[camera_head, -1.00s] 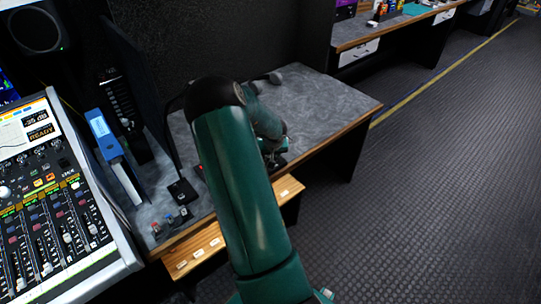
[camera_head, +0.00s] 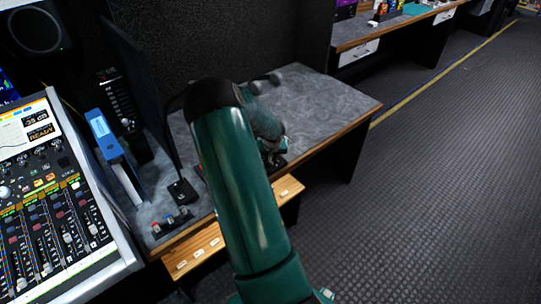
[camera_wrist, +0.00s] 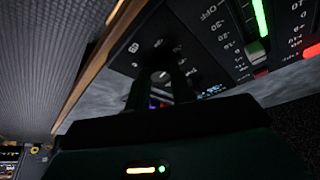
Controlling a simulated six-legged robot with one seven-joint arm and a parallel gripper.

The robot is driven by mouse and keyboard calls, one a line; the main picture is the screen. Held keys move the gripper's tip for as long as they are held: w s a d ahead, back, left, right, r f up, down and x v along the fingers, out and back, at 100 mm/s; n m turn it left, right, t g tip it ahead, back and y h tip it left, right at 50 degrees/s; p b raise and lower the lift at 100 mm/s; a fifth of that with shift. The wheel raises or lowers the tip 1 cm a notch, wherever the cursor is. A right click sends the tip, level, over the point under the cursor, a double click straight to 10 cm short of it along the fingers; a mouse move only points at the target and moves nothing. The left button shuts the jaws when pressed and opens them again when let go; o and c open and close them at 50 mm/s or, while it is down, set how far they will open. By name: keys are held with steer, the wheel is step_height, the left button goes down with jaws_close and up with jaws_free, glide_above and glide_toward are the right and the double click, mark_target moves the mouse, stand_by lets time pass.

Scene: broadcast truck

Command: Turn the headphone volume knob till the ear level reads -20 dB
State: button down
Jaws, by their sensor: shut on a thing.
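In the wrist view the two dark fingers of my gripper (camera_wrist: 160,84) are closed on a small dark knob (camera_wrist: 162,73) with a pale mark on its face. The knob sits on a black panel (camera_wrist: 122,62) with white labels, seen at a slant. A lit green level bar (camera_wrist: 260,18) stands beside a scale with figures such as -20 and -30. In the head view my gripper (camera_head: 274,153) is at the grey desk, largely hidden by my arm. A mixer screen (camera_head: 38,120) there appears to read -35 dB over READY; whether this is the ear level I cannot tell.
The mixing console (camera_head: 60,215) with its faders fills the left. A blue box-like object (camera_head: 103,133) and a thin dark microphone stand (camera_head: 181,190) are on the desk (camera_head: 320,95). A wooden drawer ledge (camera_head: 200,255) juts out in front. The floor at right is clear.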

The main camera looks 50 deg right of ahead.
steer(key=m+g, duration=0.1)
steer(key=m, duration=0.1)
steer(key=m+h, duration=0.1)
steer(key=m, duration=0.2)
steer(key=shift+w+a+g, duration=0.15)
steer(key=shift+w+g, duration=0.05)
steer(key=shift+g, duration=0.2)
steer(key=m+g, duration=0.1)
steer(key=m, duration=0.2)
steer(key=m+g, duration=0.1)
steer(key=m, duration=0.2)
steer(key=shift+w, duration=0.1)
steer(key=c, duration=1.2)
jaws_free()
steer(key=shift+c, duration=0.2)
steer(key=v, duration=1.4)
